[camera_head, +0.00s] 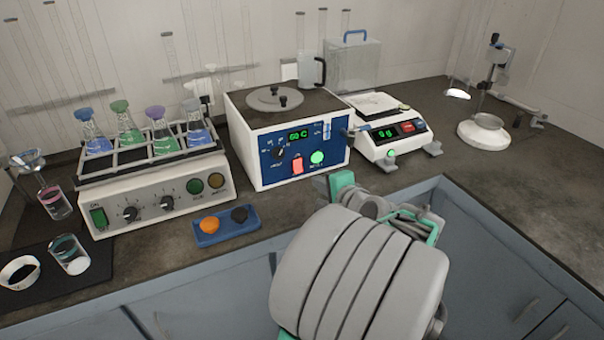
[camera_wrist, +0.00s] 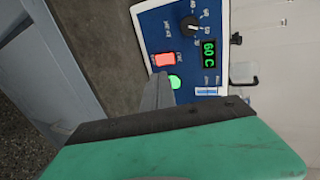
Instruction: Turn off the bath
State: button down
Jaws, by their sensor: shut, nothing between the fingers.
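The bath (camera_head: 245,160) is a white box with a blue front panel, standing mid-counter in the head view. Its panel has a green display (camera_head: 300,135) reading 60 C, a black dial (camera_head: 278,153), a lit red switch (camera_head: 297,164) and a lit green round lamp (camera_head: 317,158). In the wrist view the panel is turned sideways, with the red switch (camera_wrist: 164,60) and the display (camera_wrist: 209,53). My gripper (camera_wrist: 160,85) is shut and empty, its fingers pointing at the panel close to the switch and partly over the green lamp.
A shaker with several flasks (camera_head: 160,190) stands to the left, and a balance (camera_head: 385,130) to the right. A blue tray (camera_head: 228,232) with an orange and a black piece lies in front.

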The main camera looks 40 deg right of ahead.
aim_at(297, 169)
jog(key=x, duration=1.1)
jog(key=shift+w, duration=0.25)
jog(key=shift+w+d+f+b, duration=0.1)
jog(key=shift+f+b, duration=0.4)
jog(key=shift+b, duration=0.6)
jog(key=t+b, duration=0.1)
jog(key=b, duration=0.2)
jog(key=shift+f+t+b, duration=0.3)
jog(key=shift+f, duration=0.05)
jog(key=shift+r+p, duration=0.4)
jog(key=shift+r, duration=0.25)
